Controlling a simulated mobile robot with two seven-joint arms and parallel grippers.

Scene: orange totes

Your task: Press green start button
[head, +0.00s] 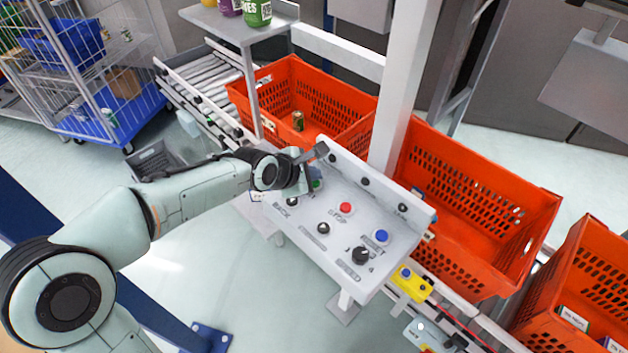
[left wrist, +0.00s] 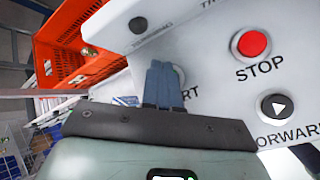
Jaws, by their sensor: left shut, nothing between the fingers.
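The white control panel (head: 290,222) slopes in the middle of the head view. The green start button (head: 317,184) is at its upper left, mostly covered by my left gripper (head: 311,175). In the left wrist view, the shut fingers (left wrist: 163,84) point at the panel. They cover the start button and part of its label, with "RT" showing beside them. I cannot tell whether the fingertips touch the button. The red stop button (head: 345,208) also shows in the left wrist view (left wrist: 251,44). My right gripper is in neither view.
A blue reset button (head: 381,237), a black speed knob (head: 360,256) and small black buttons sit on the panel. Orange totes (head: 470,215) stand on the conveyor behind it. A white post (head: 398,90) rises behind the panel. A wire cart (head: 85,75) stands at far left.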

